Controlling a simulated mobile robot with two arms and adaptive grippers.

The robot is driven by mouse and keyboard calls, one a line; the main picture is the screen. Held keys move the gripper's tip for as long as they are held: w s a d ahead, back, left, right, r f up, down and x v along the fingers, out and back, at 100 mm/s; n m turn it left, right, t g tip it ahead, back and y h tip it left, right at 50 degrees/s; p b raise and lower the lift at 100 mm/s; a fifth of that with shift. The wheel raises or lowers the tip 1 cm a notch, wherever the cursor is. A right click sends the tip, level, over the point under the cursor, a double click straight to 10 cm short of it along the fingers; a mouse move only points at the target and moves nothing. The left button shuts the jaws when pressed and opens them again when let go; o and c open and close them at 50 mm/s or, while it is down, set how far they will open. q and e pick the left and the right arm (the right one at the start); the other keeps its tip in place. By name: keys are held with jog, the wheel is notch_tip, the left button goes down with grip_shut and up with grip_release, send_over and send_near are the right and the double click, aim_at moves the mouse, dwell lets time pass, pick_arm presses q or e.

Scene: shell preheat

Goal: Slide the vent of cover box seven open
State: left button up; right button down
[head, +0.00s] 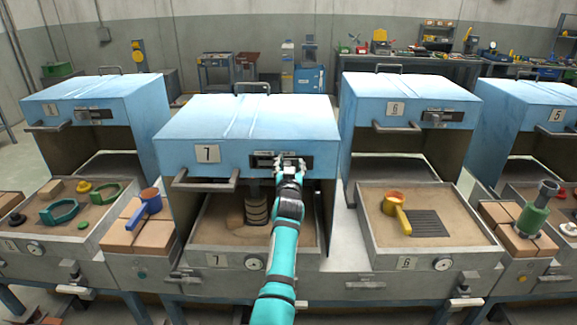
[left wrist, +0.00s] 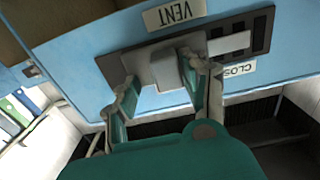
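Cover box seven (head: 180,155) is a blue hood with a "7" plate, standing over a sand tray. Its vent (head: 262,161) is a dark plate on the front face, with a sliding handle block (left wrist: 164,70) that shows in the left wrist view. My left gripper (head: 288,166) is at the vent, with its fingers on either side of the block. In the left wrist view the gripper (left wrist: 160,84) looks open: one finger is close to the block, and a gap shows on the other side. Contact is unclear. My right gripper is out of view.
A "VENT" label (left wrist: 175,14) and a partly hidden "CLOS…" label (left wrist: 239,69) flank the vent plate. A bar handle (head: 205,184) juts out at the hood's lower left. Cover box six (head: 405,90) stands to the right. Tray seven (head: 215,240) lies below the arm.

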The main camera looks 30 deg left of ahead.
aim_at(290, 163)
pick_arm(q)
jog(key=shift+a, duration=0.1)
notch_tip(290, 163, up, 10)
jog(key=shift+f, duration=0.1)
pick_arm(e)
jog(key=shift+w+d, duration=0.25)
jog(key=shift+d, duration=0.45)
